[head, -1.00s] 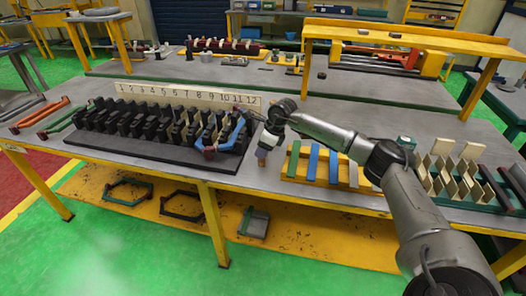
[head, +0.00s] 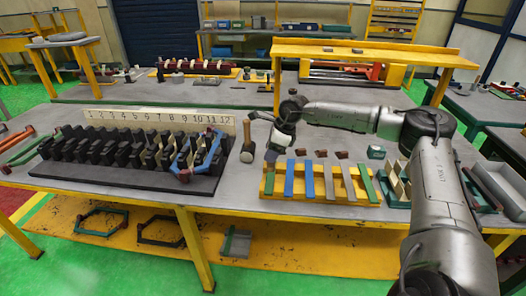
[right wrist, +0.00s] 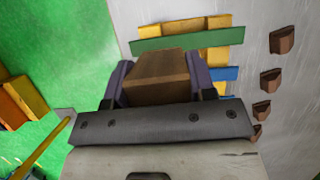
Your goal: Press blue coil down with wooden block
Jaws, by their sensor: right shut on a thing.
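The blue coil (head: 209,157) sits at the right end of the black slotted stator (head: 120,172), near slot numbers 10 to 12. It appears partly raised, with a reddish end at the front. My right gripper (head: 272,154) hangs above the table, right of the coil and clear of it, near the back left of the yellow rack. In the right wrist view it is shut on the brown wooden block (right wrist: 157,78), held between both fingers. The block is hard to make out in the head view. My left gripper is not in view.
A mallet (head: 247,150) stands between stator and gripper. The yellow rack (head: 268,183) holds green, blue and pale strips. Several small brown blocks (head: 322,153) lie behind it. A number strip (head: 160,120) runs behind the stator.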

